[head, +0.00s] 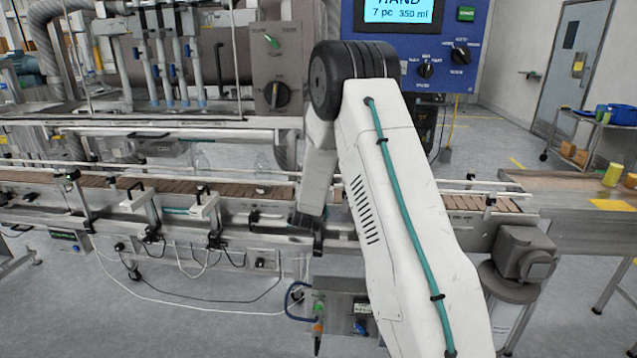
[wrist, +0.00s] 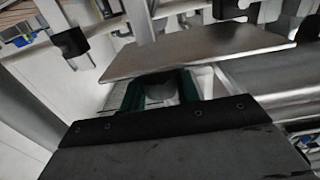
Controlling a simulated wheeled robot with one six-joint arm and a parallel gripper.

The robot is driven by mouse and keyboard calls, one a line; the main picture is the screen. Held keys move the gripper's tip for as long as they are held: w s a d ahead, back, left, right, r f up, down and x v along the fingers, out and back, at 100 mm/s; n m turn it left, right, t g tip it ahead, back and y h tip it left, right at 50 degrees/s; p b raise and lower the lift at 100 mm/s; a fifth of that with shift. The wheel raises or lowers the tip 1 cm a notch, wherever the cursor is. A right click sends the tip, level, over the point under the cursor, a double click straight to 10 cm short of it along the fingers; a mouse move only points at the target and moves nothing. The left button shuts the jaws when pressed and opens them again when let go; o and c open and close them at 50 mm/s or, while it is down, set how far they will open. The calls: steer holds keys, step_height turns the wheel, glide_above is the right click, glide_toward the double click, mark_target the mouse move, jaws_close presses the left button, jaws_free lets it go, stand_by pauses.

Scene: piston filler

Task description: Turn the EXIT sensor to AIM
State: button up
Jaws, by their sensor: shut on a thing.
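In the wrist view, the two green-edged fingers of my gripper (wrist: 160,92) are closed on a dark grey rounded part (wrist: 160,90), apparently the EXIT sensor. A flat metal plate hides some of it, and no label or AIM mark is readable. In the head view, my white arm stands in front of the conveyor, its end link reaching down to the conveyor's near rail. The fingers and the sensor cannot be made out clearly there.
The conveyor (head: 105,189) runs across the view with a clear bottle (head: 263,170) on it. Sensor brackets (head: 205,206) with cables line its near side. The metal plate (wrist: 200,52) lies close beyond my fingers. A blue control panel (head: 425,60) stands behind.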

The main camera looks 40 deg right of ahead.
steer(key=n+t+y, duration=0.2)
steer(key=y, duration=0.1)
steer(key=n+t+y, duration=0.1)
steer(key=n+y, duration=0.1)
steer(key=y, duration=0.1)
steer(key=shift+d+t, duration=0.1)
steer(key=shift+t, duration=0.3)
steer(key=shift+n+t+y, duration=0.7)
steer(key=shift+n+y, duration=1.8)
steer(key=shift+y, duration=0.9)
steer(key=o, duration=1)
steer(key=shift+c, duration=0.2)
steer(key=s, duration=0.7)
steer(key=shift+s, duration=0.4)
